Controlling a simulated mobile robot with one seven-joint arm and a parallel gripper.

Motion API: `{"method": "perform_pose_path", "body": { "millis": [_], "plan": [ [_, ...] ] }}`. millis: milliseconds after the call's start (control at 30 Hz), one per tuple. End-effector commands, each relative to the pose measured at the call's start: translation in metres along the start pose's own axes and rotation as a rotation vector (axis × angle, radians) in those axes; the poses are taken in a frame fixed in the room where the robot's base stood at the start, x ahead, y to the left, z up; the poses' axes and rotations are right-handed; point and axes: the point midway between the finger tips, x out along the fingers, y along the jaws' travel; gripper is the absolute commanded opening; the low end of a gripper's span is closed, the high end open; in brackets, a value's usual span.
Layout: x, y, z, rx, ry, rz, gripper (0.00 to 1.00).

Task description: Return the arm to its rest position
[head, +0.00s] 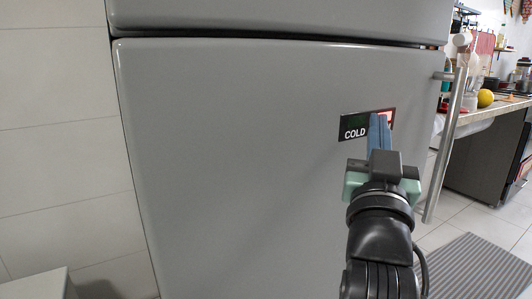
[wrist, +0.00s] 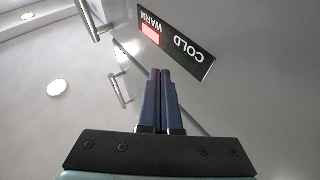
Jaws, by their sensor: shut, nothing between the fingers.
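My gripper (head: 379,118) is in front of the grey fridge door, its fingertips over the dark label panel. In the wrist view the two blue fingers of my gripper (wrist: 161,72) lie together, with nothing between them. The panel (head: 354,128) reads COLD on its left; my fingers hide part of its right side. In the wrist view the panel (wrist: 180,46) shows upside down with COLD, WARM and a lit red patch by WARM. I cannot tell whether the fingertips touch the panel.
The grey fridge door (head: 230,160) fills most of the head view. Its vertical handle (head: 446,145) stands out to the right of my gripper. A counter (head: 490,108) with a yellow fruit (head: 485,98) is at the right. A striped mat (head: 465,272) lies on the floor.

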Motion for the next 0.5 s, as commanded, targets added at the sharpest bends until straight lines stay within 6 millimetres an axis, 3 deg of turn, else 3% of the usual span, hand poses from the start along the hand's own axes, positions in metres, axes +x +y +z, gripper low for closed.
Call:
{"method": "perform_pose_path", "body": {
  "millis": [33,200,433,467,500],
  "plan": [
    [-0.009,-0.023,-0.037,0.02,0.051,-0.04,0.0],
    [-0.055,-0.075,-0.131,0.085,0.191,-0.151,0.0],
    [-0.13,-0.111,-0.232,0.174,0.355,-0.275,0.0],
    [-0.133,-0.112,-0.243,0.18,0.366,-0.283,0.0],
    [-0.121,-0.111,-0.253,0.173,0.355,-0.276,0.0]
  ]
}}
